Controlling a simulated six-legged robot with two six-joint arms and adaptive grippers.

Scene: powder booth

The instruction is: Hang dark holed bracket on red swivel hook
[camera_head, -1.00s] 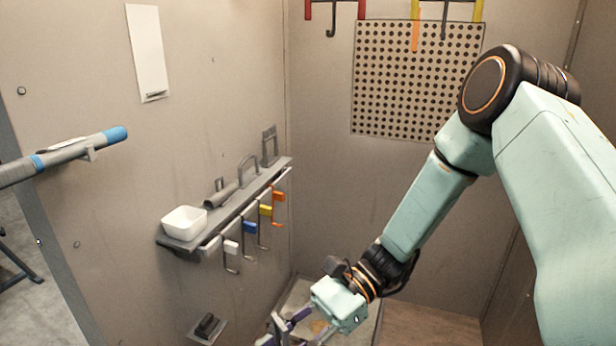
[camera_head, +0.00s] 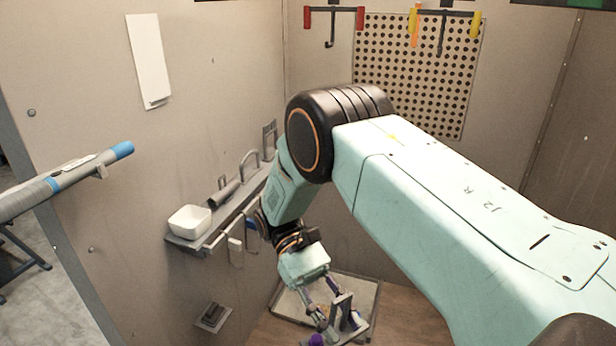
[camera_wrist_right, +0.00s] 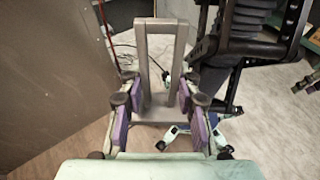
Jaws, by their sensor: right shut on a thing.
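The red swivel hook (camera_head: 333,9) hangs at the top of the head view: a dark crossbar with red ends and a dark hook below its middle. My right gripper (camera_head: 330,308) is low in the booth, well below the hook. It is shut on a grey bracket (camera_head: 343,308) with a tall rectangular opening. In the right wrist view the bracket (camera_wrist_right: 155,110) stands out beyond the purple-padded fingers (camera_wrist_right: 160,122), which close on its lower part from both sides. My left gripper is not in view.
A second hanger (camera_head: 445,14) with yellow ends hangs right of the red one, before a perforated panel (camera_head: 450,85). A wall shelf (camera_head: 215,228) holds a white bowl (camera_head: 189,219) and metal parts. A tray (camera_head: 365,285) lies below. My right arm covers much of the middle.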

